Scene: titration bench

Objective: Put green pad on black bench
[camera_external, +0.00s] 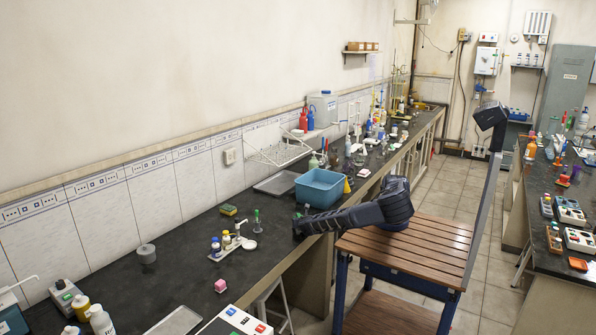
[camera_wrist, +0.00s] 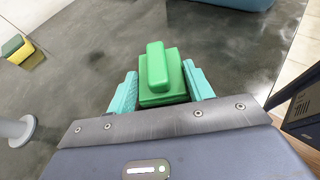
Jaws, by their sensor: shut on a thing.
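A green pad (camera_wrist: 158,70), a block with a raised bar on top, is between the two teal fingers of my gripper (camera_wrist: 161,84) in the wrist view. The fingers are shut on its sides. The black bench (camera_wrist: 95,35) lies under and beyond it. I cannot tell whether the pad touches the bench. In the external view my gripper (camera_external: 299,230) is low over the black bench (camera_external: 185,250), near its front edge and just in front of the blue basin.
The blue basin (camera_external: 320,187) stands close behind my gripper. A yellow-green sponge (camera_external: 228,210) lies farther left; it also shows in the wrist view (camera_wrist: 17,48). A rack of small bottles (camera_external: 226,244) and a pink block (camera_external: 220,286) are left of my gripper. Bare bench surrounds the pad.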

